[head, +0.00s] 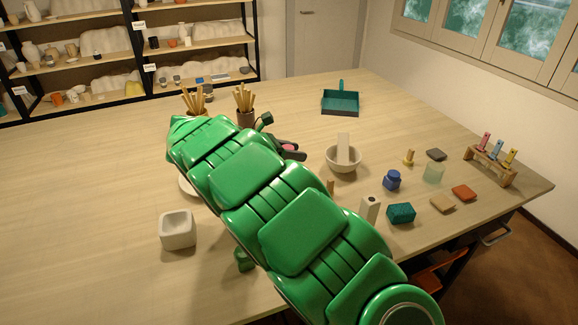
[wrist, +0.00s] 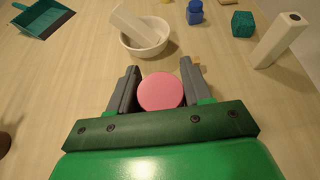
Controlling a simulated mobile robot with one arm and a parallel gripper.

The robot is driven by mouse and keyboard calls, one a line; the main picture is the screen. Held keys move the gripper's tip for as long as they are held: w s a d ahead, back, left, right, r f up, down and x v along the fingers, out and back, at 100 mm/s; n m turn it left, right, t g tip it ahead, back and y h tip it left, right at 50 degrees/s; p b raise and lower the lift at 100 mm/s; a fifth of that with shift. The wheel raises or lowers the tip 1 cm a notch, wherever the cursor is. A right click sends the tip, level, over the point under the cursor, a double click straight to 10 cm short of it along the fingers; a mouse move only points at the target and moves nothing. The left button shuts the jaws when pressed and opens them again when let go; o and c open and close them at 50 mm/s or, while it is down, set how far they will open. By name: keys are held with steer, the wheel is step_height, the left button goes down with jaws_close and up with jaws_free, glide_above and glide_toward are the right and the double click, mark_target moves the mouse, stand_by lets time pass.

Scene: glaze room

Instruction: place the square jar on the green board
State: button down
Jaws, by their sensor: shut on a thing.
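My gripper (head: 288,150) is over the table, shut on a round pink thing (wrist: 160,91). Only its flat round top shows clearly in the wrist view; its sides are hidden between the fingers. A white square pot (head: 178,230) with an open top stands at the left of my arm. A small blue jar (head: 392,180) stands right of the bowl; it also shows in the wrist view (wrist: 195,12). I cannot tell which of these is the square jar. I cannot make out a green board; my green arm hides much of the table.
A white bowl (head: 343,163) holding a pale block (head: 343,148) stands just beyond the gripper. A teal textured block (head: 401,213), a pale holed post (head: 369,208) and a teal dustpan (head: 340,103) are on the table (head: 100,150). Brush pots stand behind my arm. The left table is clear.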

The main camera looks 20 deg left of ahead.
steer(key=shift+w+a+f, duration=0.5)
steer(key=shift+w+f, duration=0.25)
steer(key=shift+f, duration=0.3)
steer(key=shift+w+a+f, duration=0.55)
steer(key=shift+w+f, duration=0.25)
steer(key=shift+f, duration=0.25)
steer(key=shift+w+a+f, duration=0.5)
steer(key=shift+w+f, duration=0.25)
steer(key=shift+f, duration=1.75)
steer(key=shift+f, duration=0.15)
steer(key=shift+c, duration=2.4)
jaws_free()
steer(key=shift+a+r, duration=0.1)
steer(key=shift+r, duration=0.1)
steer(key=v, duration=1.1)
steer(key=shift+s+a+r, duration=0.1)
steer(key=shift+s+a, duration=0.2)
